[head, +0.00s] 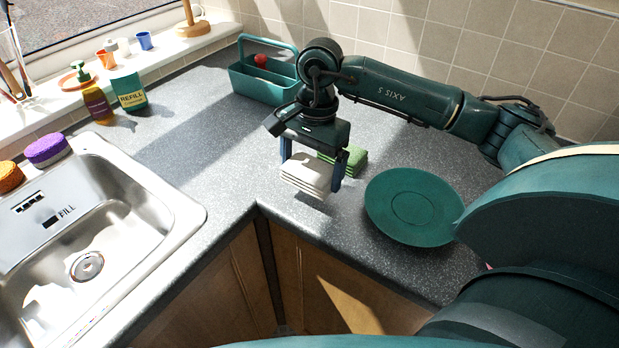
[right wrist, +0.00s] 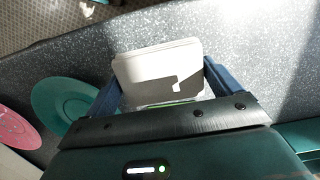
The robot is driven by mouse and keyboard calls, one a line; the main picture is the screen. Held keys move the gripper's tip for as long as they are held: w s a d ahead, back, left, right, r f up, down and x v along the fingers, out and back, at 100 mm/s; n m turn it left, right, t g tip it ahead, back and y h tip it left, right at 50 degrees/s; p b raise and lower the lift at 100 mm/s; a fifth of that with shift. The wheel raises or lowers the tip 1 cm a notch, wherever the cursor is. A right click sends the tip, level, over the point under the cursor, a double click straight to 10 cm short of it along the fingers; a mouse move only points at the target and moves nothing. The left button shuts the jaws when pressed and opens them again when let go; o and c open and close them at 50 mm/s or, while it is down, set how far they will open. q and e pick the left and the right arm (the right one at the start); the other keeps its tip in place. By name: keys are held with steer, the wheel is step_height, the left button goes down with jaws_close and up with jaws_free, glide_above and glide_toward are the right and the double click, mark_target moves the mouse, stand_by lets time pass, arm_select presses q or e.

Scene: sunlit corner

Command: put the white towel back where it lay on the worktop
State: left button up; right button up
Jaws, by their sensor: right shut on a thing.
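The white towel (head: 306,175) is a folded stack between the fingers of my right gripper (head: 311,180), near the front edge of the grey worktop (head: 205,150). The gripper is shut on it. A shadow on the worktop beside its lower edge suggests it is a little above the surface. In the right wrist view the towel (right wrist: 158,72) sits between the two blue fingers (right wrist: 160,85). A green folded towel (head: 352,160) lies on the worktop just behind and to the right of it. My left gripper is not in view.
A green plate (head: 412,206) lies to the right; a pink plate (right wrist: 20,122) shows in the right wrist view. A teal caddy (head: 262,86) stands behind. The steel sink (head: 180,215) is at left, with sponges (head: 46,149) on its rim. Worktop between sink and towel is clear.

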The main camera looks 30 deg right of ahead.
mark_target(311, 181)
step_height(311, 181, down, 4)
steer(key=shift+r, duration=0.1)
steer(key=shift+f, duration=0.25)
steer(key=o, duration=0.6)
steer(key=shift+r, duration=0.1)
steer(key=r, duration=0.4)
steer(key=d+r, duration=0.1)
steer(key=r, duration=0.3)
steer(key=r+b, duration=0.1)
steer(key=r, duration=0.3)
steer(key=shift+w+d+r, duration=0.2)
steer(key=shift+w, duration=0.1)
steer(key=shift+f, duration=0.1)
